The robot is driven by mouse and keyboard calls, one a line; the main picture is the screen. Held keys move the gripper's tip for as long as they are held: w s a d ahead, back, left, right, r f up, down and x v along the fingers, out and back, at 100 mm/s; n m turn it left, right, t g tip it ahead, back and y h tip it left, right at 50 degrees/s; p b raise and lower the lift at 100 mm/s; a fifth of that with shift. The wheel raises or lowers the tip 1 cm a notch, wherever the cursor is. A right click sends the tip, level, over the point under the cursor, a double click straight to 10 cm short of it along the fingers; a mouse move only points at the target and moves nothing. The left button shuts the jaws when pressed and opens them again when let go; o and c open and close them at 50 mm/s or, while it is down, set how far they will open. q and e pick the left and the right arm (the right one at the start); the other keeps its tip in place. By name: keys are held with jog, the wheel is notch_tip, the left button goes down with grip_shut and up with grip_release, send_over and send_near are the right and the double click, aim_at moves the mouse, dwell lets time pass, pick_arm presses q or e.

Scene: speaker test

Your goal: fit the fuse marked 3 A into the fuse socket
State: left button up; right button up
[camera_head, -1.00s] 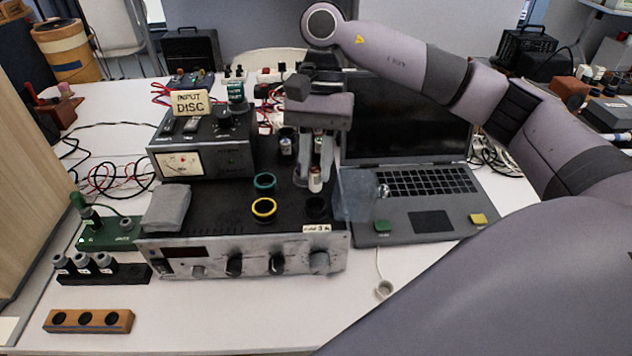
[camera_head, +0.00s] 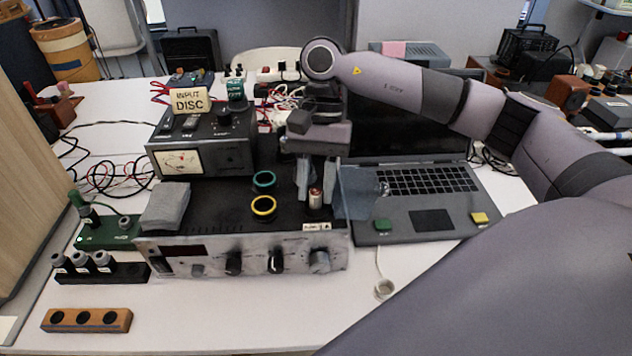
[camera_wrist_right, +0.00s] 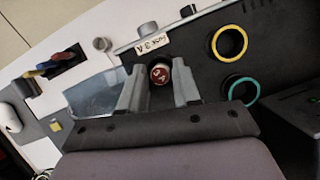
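The fuse (camera_head: 315,198) is upright between the fingers of my right gripper (camera_head: 317,192). The wrist view shows its red cap (camera_wrist_right: 160,73), with a pale mark that I cannot fully read, between the fingertips (camera_wrist_right: 160,78). The fingers appear closed on it. The fuse is over the fuse socket's place at the front right corner of the black-topped instrument. The socket is mostly hidden by fuse and fingers, so I cannot tell how deep the fuse sits. A label reading "FUSE 3 A" (camera_wrist_right: 153,47) lies beside it. My left gripper is not in view.
A yellow ring (camera_head: 264,208) and a teal ring (camera_head: 263,181) are left of the fuse on the instrument (camera_head: 215,215). A laptop (camera_head: 430,190) stands close on the right. A grey block (camera_head: 166,206), black rack (camera_head: 128,272) and wooden holder (camera_head: 88,320) are left.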

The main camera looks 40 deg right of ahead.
jog(key=shift+r, duration=0.1)
jog(key=shift+r+p, duration=0.5)
jog(key=shift+p, duration=0.1)
jog(key=v, duration=1.1)
jog(key=shift+w+d+r, duration=0.15)
jog(key=shift+r, duration=0.1)
jog(key=shift+f, duration=0.1)
